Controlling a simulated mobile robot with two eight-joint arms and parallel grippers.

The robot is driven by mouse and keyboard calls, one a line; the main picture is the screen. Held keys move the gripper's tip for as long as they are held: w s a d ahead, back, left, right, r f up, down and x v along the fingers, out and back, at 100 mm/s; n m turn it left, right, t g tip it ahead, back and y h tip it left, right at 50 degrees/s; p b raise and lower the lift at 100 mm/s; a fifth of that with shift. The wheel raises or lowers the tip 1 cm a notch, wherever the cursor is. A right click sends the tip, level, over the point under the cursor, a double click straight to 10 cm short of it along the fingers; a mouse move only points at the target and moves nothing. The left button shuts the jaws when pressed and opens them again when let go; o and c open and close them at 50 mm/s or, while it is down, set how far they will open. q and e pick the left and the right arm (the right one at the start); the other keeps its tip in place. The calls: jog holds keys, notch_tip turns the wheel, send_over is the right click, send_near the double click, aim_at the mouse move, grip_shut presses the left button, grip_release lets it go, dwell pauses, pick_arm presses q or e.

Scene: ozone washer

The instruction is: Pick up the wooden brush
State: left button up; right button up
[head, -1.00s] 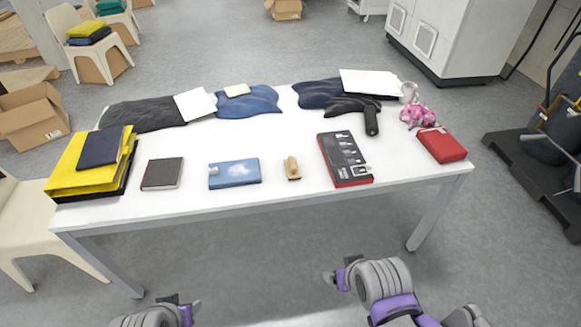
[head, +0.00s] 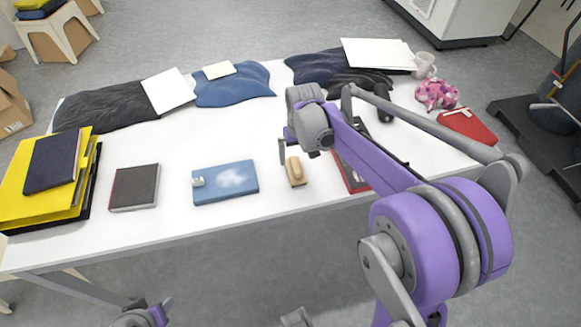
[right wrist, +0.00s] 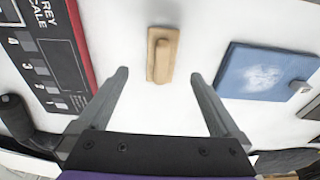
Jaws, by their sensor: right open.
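The wooden brush (head: 296,171) lies on the white table (head: 225,228), between a blue book and the red-edged black box. It is small and tan. In the right wrist view the brush (right wrist: 161,55) lies beyond the fingertips, roughly centred between them. My right gripper (right wrist: 160,80) is open and empty, with nothing between its fingers. In the head view my right gripper (head: 284,150) is near the brush, its fingers only partly visible. Only part of my left arm shows at the bottom left edge of the head view; its fingers cannot be made out.
The blue book (head: 225,183) lies left of the brush. The red-edged box (right wrist: 42,50) lies on the other side, partly hidden by my arm in the head view. A dark book (head: 134,187), yellow binders (head: 78,205), folded clothes (head: 235,88) and a mug (head: 425,65) are also on the table.

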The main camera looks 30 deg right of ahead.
aim_at(296, 165)
notch_tip(296, 165, down, 2)
jog(key=shift+w+f, duration=0.1)
jog(key=shift+f, duration=0.05)
jog(key=f, duration=0.2)
jog(key=w+f, duration=0.1)
jog(key=f, duration=0.2)
jog(key=shift+w+f+b, duration=0.25)
jog(key=shift+f+b, duration=0.05)
jog(key=shift+b, duration=0.05)
jog(key=c, duration=1.5)
jog(key=shift+r, duration=0.1)
notch_tip(296, 165, up, 10)
jog(key=shift+p, duration=0.55)
